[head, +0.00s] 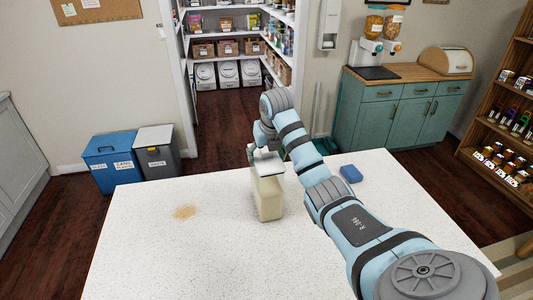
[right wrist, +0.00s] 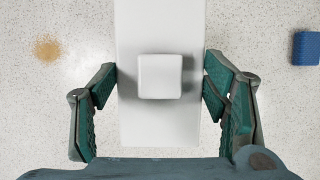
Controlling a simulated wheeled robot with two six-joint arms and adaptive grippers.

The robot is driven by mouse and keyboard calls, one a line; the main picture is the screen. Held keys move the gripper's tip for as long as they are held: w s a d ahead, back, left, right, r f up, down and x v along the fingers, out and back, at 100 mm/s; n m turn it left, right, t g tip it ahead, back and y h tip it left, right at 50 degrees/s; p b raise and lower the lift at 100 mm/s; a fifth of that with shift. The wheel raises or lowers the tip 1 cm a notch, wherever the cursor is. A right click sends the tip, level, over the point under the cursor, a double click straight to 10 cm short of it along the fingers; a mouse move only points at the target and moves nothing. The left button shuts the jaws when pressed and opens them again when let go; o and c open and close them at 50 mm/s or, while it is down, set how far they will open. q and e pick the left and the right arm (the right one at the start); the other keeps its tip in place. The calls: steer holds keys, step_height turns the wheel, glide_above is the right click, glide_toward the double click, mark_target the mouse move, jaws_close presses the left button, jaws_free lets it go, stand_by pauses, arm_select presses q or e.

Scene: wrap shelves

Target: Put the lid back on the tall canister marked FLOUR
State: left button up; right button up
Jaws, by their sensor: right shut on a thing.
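The tall canister (head: 268,198), with clear-looking walls and pale cream contents, stands upright on the white speckled counter; no FLOUR marking shows from here. A white lid (head: 266,164) is at the canister's top; I cannot tell whether it is seated or just above it. In the right wrist view the lid (right wrist: 160,118) is a long white rectangle with a raised square knob. My right gripper (right wrist: 160,80) is shut on the lid, one finger at each long side. In the head view this gripper (head: 265,150) is over the canister, partly hidden by its own arm. My left gripper is not in view.
A tan powder spill (head: 185,212) lies left of the canister. A blue sponge-like block (head: 351,173) lies to its right, beyond my right arm. The counter (head: 140,250) is otherwise clear. Blue (head: 112,162) and grey (head: 158,152) bins stand behind its left edge.

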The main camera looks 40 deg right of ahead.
mark_target(267, 150)
steer(key=shift+f, duration=0.15)
steer(key=o, duration=1.3)
steer(key=shift+c, duration=0.2)
steer(key=shift+o, duration=1.1)
steer(key=shift+r, duration=3.55)
steer(key=shift+f, duration=0.1)
